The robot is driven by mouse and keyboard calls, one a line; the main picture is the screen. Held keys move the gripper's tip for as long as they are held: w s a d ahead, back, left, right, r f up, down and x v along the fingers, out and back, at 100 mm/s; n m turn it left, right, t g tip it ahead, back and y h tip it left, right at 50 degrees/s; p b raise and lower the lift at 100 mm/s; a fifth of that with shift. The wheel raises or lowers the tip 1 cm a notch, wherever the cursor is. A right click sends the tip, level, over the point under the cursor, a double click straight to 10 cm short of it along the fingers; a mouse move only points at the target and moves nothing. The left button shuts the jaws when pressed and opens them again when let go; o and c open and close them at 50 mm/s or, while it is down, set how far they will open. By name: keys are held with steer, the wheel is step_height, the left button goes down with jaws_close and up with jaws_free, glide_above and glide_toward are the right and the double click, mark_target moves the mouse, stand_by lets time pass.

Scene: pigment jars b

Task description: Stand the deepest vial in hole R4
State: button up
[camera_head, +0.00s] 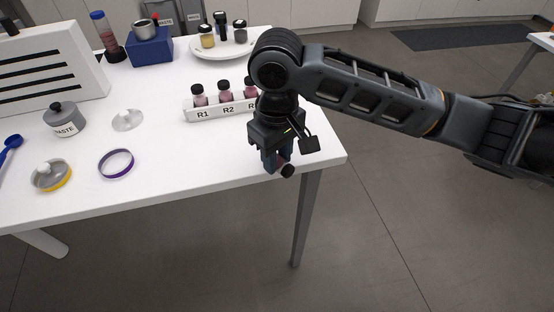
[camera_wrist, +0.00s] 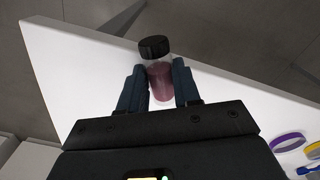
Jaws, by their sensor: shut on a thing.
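My gripper (camera_head: 277,160) is over the front right part of the white table, shut on a vial. In the wrist view the vial (camera_wrist: 160,80) has a black cap and dark pinkish-red contents, between the two fingers (camera_wrist: 159,88). In the head view mostly its black cap (camera_head: 287,171) shows, sticking out below the fingers; the vial looks tilted. The white rack (camera_head: 190,117) stands behind my gripper, with R1 and R2 readable. Capped pinkish vials stand at R1 (camera_head: 198,98), at R2 (camera_head: 224,95) and to its right (camera_head: 250,91). My arm hides the rack's right end, including R4.
A round white plate (camera_head: 205,54) with several small jars stands at the back. A blue block (camera_head: 150,50), a grey WASTE jar (camera_head: 66,120), a purple ring (camera_head: 116,163) and a yellow-rimmed dish (camera_head: 50,178) are to the left. The table's front right corner is close to my gripper.

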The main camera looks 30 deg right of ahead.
steer(key=c, duration=0.4)
